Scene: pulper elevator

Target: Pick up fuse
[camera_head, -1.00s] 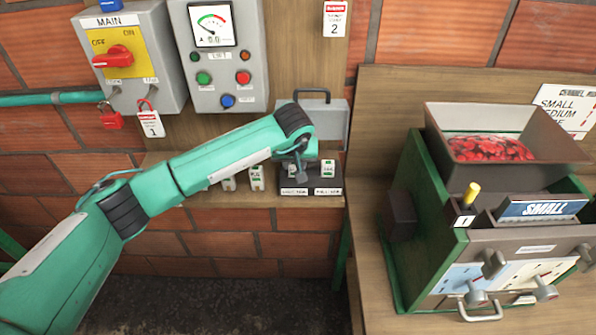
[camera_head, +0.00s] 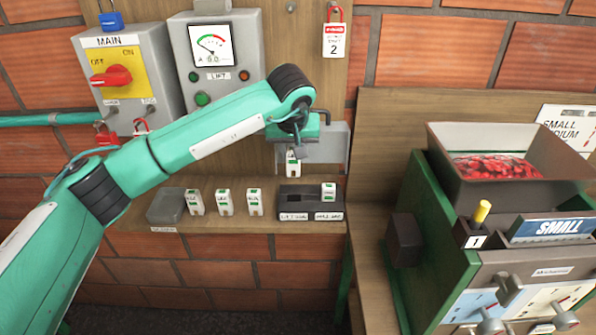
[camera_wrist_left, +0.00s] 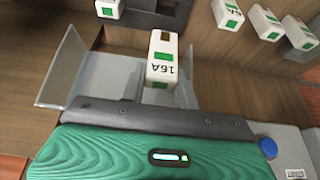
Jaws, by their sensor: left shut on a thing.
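A white fuse with green markings (camera_head: 293,163) is held in my left gripper (camera_head: 297,152), raised above the black fuse holder (camera_head: 297,203). In the left wrist view the fuse (camera_wrist_left: 162,62), marked 16A, sits between the two grey fingers, and the gripper is shut on it. Another fuse (camera_head: 328,191) stands in the right part of the holder; the left part looks empty. Several more white fuses, one of them here (camera_head: 224,202), stand in a row on the shelf left of the holder. My right gripper is not in view.
A grey tray (camera_head: 166,206) lies at the shelf's left end. The MAIN switch box (camera_head: 130,80) and a meter panel (camera_head: 212,60) hang on the board behind my left arm. A green machine with a red-filled hopper (camera_head: 495,165) stands at the right.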

